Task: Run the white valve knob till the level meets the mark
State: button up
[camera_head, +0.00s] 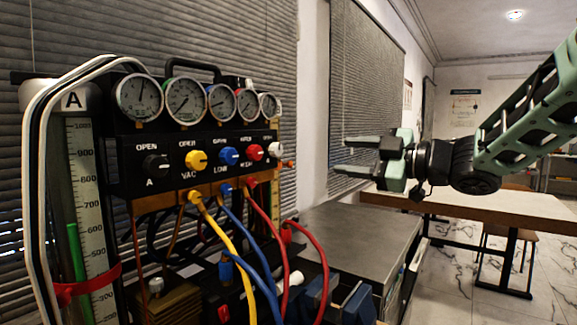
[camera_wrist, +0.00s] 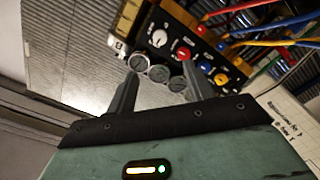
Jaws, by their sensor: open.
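The white valve knob (camera_head: 275,149) is at the right end of the black gauge panel (camera_head: 205,163). In the wrist view the white knob (camera_wrist: 159,38) shows beyond the fingertips, beside a red knob (camera_wrist: 184,54). My gripper (camera_head: 338,156) is open and empty, to the right of the panel and apart from the knob; its open fingers also show in the wrist view (camera_wrist: 162,78). A second scale (camera_head: 287,190) is mostly hidden at the right.
Several round gauges (camera_head: 185,98) top the panel. Black, yellow (camera_head: 196,160), blue and red knobs sit left of the white one. Coloured hoses (camera_head: 262,235) hang in front. A grey cabinet (camera_head: 350,232) stands below my gripper; the air between gripper and panel is clear.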

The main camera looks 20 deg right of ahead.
aim_at(279, 150)
jog(key=shift+r+p, duration=0.1)
jog(key=shift+p, duration=0.35)
jog(key=p, duration=0.8)
jog(key=shift+w+p, duration=0.4)
jog(key=p, duration=0.3)
jog(key=shift+s, duration=0.35)
jog(key=p+x, duration=0.4)
jog(key=x, duration=1.3)
jog(key=shift+w+a, duration=0.1)
jog(key=shift+a, duration=0.05)
jog(key=c, duration=1)
